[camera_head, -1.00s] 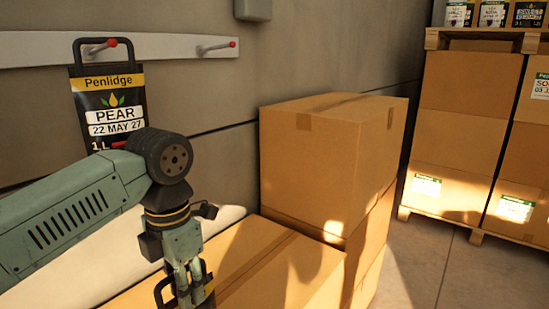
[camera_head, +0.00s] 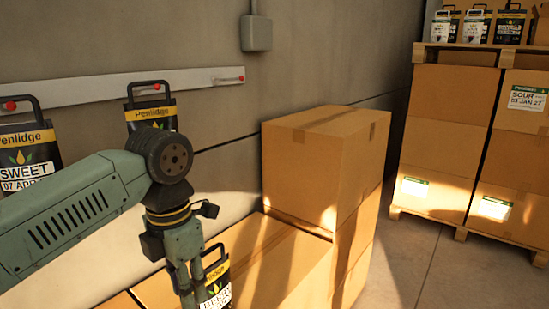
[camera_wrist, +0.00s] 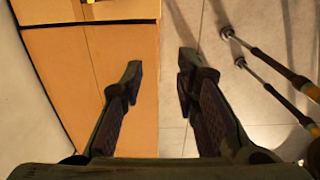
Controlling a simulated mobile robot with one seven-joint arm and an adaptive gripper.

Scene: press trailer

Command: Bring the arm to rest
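My arm reaches in from the left in the head view, bent at a dark joint, with my gripper (camera_head: 188,292) hanging down at the lower middle. In the wrist view my gripper (camera_wrist: 159,80) has its two fingers apart with nothing between them; floor and a carton edge show below. A black and yellow pouch (camera_head: 216,287) with a loop handle shows just right of the gripper in the head view, partly hidden by it. It appears apart from the fingers, by the cartons.
A wall rail (camera_head: 120,92) carries a "SWEET" pouch (camera_head: 28,165) and another Penlidge pouch (camera_head: 150,112). Stacked cartons (camera_head: 318,165) stand right of my arm. A loaded pallet (camera_head: 455,140) is at the far right. Bare floor (camera_head: 400,255) lies between. Two dark rods (camera_wrist: 265,60) show in the wrist view.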

